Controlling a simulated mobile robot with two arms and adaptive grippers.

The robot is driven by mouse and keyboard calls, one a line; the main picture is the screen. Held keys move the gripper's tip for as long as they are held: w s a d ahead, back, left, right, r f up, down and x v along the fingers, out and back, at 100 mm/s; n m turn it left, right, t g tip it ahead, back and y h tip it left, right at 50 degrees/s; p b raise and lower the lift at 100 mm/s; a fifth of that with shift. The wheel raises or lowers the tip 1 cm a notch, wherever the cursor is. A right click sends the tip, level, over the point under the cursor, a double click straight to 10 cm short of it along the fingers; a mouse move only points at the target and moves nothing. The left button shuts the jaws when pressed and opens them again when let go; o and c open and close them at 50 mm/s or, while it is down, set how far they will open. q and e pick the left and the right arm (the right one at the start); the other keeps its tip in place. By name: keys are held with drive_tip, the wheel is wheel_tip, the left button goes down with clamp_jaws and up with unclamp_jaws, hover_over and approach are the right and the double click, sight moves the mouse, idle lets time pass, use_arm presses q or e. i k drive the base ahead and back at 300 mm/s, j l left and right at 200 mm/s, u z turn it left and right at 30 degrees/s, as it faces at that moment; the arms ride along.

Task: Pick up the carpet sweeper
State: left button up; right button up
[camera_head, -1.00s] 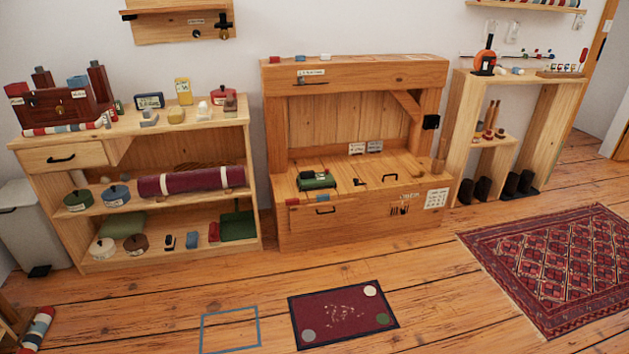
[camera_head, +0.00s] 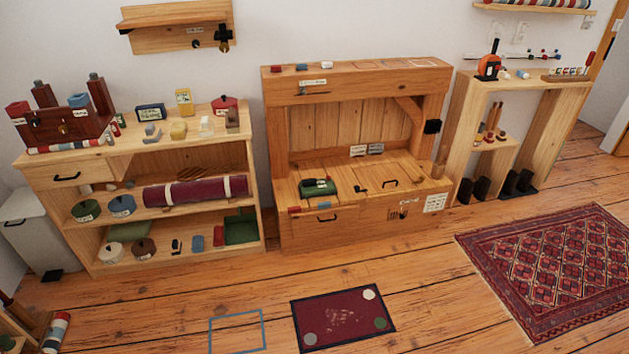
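A small dark green boxy thing (camera_head: 318,187), which looks like the carpet sweeper, sits on the seat of the wooden bench (camera_head: 325,242), left of the middle. A small black piece lies just right of it, and I cannot tell whether it belongs to it. Neither of my grippers shows in the head view. Nothing touches the green thing except the bench under it.
A dark red mat (camera_head: 318,309) with pale crumbs and a blue floor outline (camera_head: 237,314) lie before the bench. A loaded shelf (camera_head: 88,180) stands left, an open wooden stand (camera_head: 550,110) right. A patterned rug (camera_head: 560,262) lies right. Floor between is clear.

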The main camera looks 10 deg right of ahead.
sight(312, 187)
drive_tip(key=i+l, duration=0.1)
drive_tip(key=i, duration=0.8)
drive_tip(key=i+l+u, duration=0.1)
drive_tip(key=i, duration=0.75)
